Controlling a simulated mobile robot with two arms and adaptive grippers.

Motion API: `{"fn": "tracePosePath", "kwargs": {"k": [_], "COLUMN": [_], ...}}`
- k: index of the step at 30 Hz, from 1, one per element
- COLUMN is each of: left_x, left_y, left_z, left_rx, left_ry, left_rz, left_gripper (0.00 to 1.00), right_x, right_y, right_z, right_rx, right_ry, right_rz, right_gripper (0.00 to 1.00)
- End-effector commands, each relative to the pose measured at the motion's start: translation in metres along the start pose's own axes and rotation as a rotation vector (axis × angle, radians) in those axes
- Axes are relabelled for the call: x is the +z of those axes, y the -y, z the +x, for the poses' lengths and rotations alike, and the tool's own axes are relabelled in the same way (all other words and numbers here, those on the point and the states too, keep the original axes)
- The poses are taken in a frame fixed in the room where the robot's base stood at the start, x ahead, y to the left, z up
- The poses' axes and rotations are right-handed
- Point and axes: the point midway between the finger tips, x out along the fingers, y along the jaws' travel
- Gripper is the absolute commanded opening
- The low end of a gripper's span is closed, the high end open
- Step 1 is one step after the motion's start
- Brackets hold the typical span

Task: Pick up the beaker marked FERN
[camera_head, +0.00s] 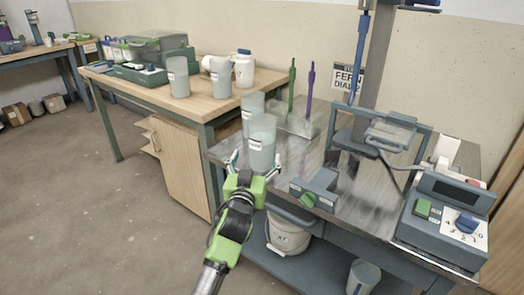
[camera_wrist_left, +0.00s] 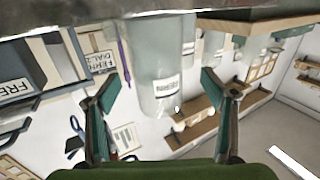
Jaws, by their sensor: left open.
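A translucent grey beaker (camera_head: 262,147) with a white label stands at the left end of the metal-topped bench. My left gripper (camera_head: 253,166) is open, with a finger on each side of its lower part. Two more labelled beakers, a left one (camera_head: 178,78) and a right one (camera_head: 221,78), stand on the wooden table. My right gripper is not in view.
A sign (camera_head: 347,79) reading FERN and DIAL hangs behind the metal bench (camera_head: 345,208). A grey device with a green knob (camera_head: 308,199) sits right of the gripper. A dial box (camera_head: 443,222) is at the right. A white bucket (camera_head: 289,237) stands on the lower shelf.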

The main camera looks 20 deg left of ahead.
Motion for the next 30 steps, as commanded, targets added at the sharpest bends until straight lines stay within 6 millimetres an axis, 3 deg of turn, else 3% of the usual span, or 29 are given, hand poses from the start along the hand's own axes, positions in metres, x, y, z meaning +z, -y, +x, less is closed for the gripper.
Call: {"fn": "tracePosePath", "kwargs": {"k": [3, 9, 18, 28, 30], "left_x": [0.001, 0.001, 0.003, 0.002, 0.002], "left_y": [0.000, -0.001, -0.006, -0.006, -0.006], "left_z": [0.017, 0.029, 0.068, 0.075, 0.075], "left_rx": [0.001, 0.001, 0.001, 0.002, 0.001], "left_ry": [0.000, 0.000, 0.000, 0.001, 0.001], "left_rz": [0.001, 0.001, 0.002, 0.000, 0.000], "left_gripper": [0.77, 0.77, 0.77, 0.77, 0.61], "right_x": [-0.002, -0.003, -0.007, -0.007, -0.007], "right_y": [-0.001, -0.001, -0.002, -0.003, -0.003], "right_z": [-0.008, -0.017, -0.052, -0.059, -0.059], "right_rx": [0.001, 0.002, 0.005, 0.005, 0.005], "right_ry": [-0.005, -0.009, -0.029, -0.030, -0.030], "right_rz": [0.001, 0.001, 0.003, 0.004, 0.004], "right_gripper": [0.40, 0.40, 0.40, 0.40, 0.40]}}
